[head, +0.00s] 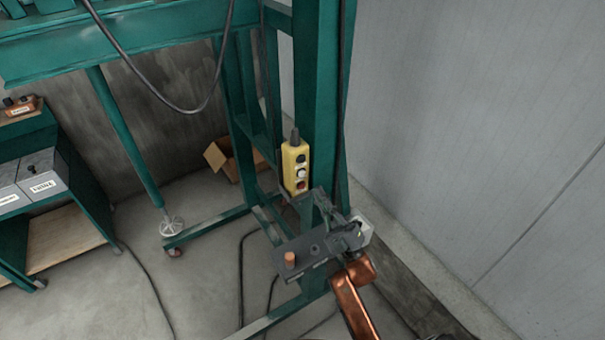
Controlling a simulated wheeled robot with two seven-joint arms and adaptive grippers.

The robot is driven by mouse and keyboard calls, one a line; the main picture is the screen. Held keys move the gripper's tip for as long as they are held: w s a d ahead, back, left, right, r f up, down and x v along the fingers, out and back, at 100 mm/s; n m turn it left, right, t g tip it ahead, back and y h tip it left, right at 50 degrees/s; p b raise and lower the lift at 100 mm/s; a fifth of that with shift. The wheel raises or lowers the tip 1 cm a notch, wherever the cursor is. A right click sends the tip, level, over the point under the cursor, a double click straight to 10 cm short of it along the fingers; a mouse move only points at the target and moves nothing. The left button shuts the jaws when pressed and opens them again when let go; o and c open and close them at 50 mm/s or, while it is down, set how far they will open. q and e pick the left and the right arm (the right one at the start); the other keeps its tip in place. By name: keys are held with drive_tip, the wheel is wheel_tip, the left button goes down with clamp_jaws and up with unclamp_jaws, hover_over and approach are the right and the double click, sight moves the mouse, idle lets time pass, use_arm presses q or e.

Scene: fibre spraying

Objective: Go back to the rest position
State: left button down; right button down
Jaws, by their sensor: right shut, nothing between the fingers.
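My right gripper (322,199) is dark grey and shut, with nothing between its fingers. Its copper-orange arm comes in from the bottom right. The gripper is in front of the green post, just right of and below the yellow push-button pendant (295,166). The pendant hangs upright and has black, white and red buttons. I cannot tell whether the fingertips touch it. A dark grey control box (304,253) with an orange knob sits below and left of the gripper. The gripper overlaps part of its right end. My left gripper is not in view.
The green frame (317,90) stands on the concrete floor. A cardboard box (232,158) lies behind it. A green cabinet (78,168) with labelled panels is at left. Cables hang and run over the floor. A grey wall (470,120) closes the right side.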

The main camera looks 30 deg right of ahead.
idle(0.6)
